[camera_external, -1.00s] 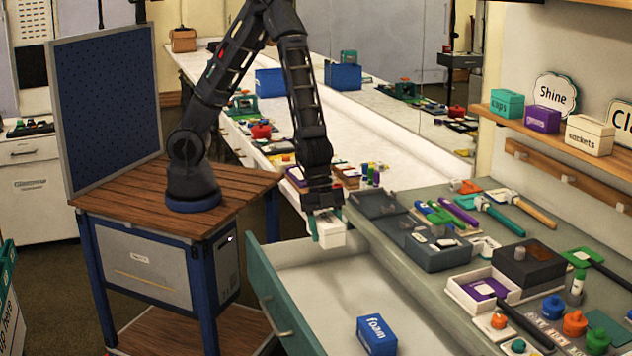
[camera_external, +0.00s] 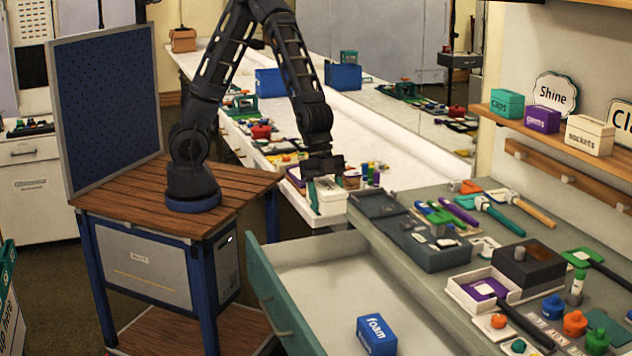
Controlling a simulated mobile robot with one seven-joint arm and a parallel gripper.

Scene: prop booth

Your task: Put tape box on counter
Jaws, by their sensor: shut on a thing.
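My gripper (camera_external: 322,188) is shut on a small white box (camera_external: 332,200), its label unreadable from here. It points down and holds the box in the air above the far end of an open drawer (camera_external: 312,272), left of the counter. The grey counter (camera_external: 397,249) runs along the right, with the drawer pulled out from its front. The box is apart from the counter top in the picture. No box with a readable tape label shows.
A blue foam box (camera_external: 376,335) lies in the drawer. Dark trays (camera_external: 436,250), hammers (camera_external: 501,217), a white-rimmed tray (camera_external: 483,290) and knobbed pieces crowd the counter. A narrow strip along its front edge looks clear. A shelf with labelled boxes (camera_external: 542,119) hangs above.

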